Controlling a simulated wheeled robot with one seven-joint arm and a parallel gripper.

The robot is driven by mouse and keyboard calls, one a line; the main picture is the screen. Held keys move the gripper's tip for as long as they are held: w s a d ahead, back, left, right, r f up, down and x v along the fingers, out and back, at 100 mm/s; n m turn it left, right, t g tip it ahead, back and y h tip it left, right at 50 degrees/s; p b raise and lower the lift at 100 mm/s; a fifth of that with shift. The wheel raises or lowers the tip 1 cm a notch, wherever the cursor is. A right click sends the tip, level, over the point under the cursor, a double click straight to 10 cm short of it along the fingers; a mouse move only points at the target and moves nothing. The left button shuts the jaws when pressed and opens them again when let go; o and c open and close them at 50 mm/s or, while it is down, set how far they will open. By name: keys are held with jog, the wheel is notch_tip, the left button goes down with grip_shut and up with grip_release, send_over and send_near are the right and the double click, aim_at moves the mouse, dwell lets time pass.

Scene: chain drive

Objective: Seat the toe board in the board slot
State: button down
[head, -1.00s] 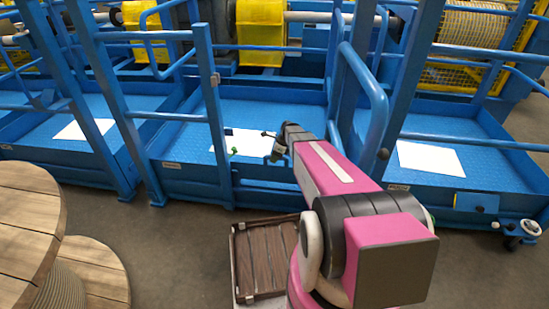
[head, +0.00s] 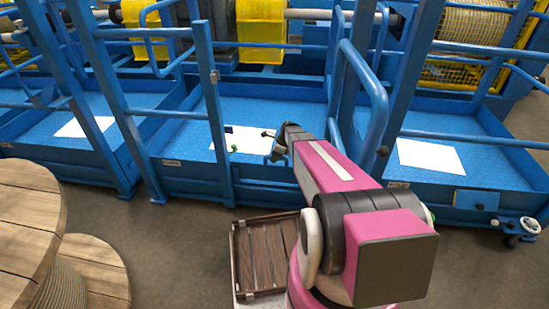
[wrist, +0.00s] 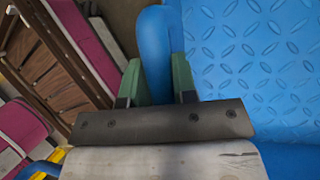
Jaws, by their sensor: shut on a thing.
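In the wrist view, the green fingers of my gripper (wrist: 157,94) are closed around a thick, rounded blue bar (wrist: 157,45). The bar curves over at its top. I cannot tell from the frames what its hidden lower part joins. In the head view, my gripper (head: 277,150) is small and dark, over the front edge of the middle blue platform (head: 260,107). No separate toe board or board slot can be made out for certain; the slot may be hidden by the gripper or the platform's front wall.
Blue posts and rails (head: 213,110) frame the platform, and a white sheet (head: 250,138) lies on its floor. A crate of brown slats (head: 265,258) stands on the floor before it. A wooden cable reel (head: 30,215) stands at left.

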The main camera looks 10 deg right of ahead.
jog(key=shift+f, duration=0.7)
jog(key=c, duration=0.8)
grip_release()
jog(key=shift+f, duration=0.1)
jog(key=v, duration=1.1)
jog(key=s+a+r+n+h, duration=0.1)
jog(key=s+r+n, duration=0.1)
jog(key=s+n, duration=0.5)
jog(key=s+a+r+n+h, duration=0.1)
jog(key=s+r+n+h, duration=0.1)
jog(key=s+n, duration=0.5)
jog(key=s+a+r+n+h, duration=0.2)
jog(key=s+r+n, duration=0.1)
jog(key=s+n, duration=0.5)
jog(key=shift+s+r+t, duration=0.1)
jog(key=shift+t, duration=0.2)
